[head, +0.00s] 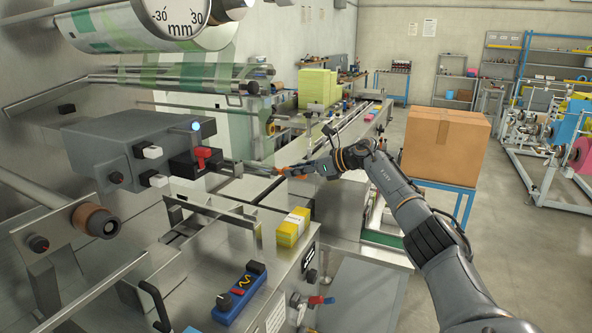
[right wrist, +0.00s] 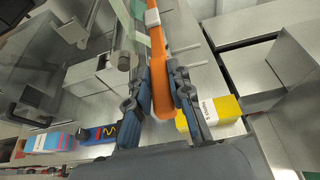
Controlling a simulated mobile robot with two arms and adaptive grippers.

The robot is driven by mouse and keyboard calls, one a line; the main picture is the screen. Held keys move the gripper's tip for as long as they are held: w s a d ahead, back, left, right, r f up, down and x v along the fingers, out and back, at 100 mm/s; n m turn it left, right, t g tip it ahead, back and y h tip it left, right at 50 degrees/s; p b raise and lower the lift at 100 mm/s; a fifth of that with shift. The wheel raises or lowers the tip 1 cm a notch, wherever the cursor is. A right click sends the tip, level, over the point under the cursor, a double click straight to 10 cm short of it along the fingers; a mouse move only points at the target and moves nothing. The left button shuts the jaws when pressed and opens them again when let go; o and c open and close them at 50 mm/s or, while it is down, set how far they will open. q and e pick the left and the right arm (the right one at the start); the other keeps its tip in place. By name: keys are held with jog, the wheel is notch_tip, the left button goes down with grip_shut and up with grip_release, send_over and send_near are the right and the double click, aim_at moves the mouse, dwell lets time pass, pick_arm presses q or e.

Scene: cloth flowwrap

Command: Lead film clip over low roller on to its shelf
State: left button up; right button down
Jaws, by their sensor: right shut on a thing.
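My right gripper (head: 284,171) reaches in from the right to the middle of the machine. In the right wrist view its fingers (right wrist: 163,95) are shut on an orange clip (right wrist: 162,70), which sticks out beyond the fingertips. A strip of pale green film (right wrist: 138,18) runs up beside the clip. A metal roller (right wrist: 123,62) lies just left of the clip in that view. In the head view, green and white film (head: 185,68) hangs over the upper rollers. I cannot tell which part is the clip's shelf. My left gripper is not in view.
A grey box with a red knob (head: 203,156) stands left of the gripper. A yellow pack (head: 292,228) and a blue control box (head: 238,292) lie below on the machine. A cardboard box (head: 444,145) on a blue stand is at the right.

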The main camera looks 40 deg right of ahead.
notch_tip(320, 180, down, 8)
jog(key=b, duration=0.6)
dwell(0.8)
jog(key=shift+w, duration=0.1)
jog(key=shift+w+a, duration=0.3)
jog(key=shift+w, duration=0.25)
jog(key=shift+w+a, duration=0.25)
jog(key=shift+w, duration=0.25)
jog(key=s+a+f+p, duration=0.1)
jog(key=s+a+p, duration=0.1)
jog(key=a, duration=0.5)
jog(key=shift+s+a+f+p, duration=0.25)
jog(key=shift+s+p, duration=0.15)
jog(key=shift+s, duration=0.4)
dwell(0.6)
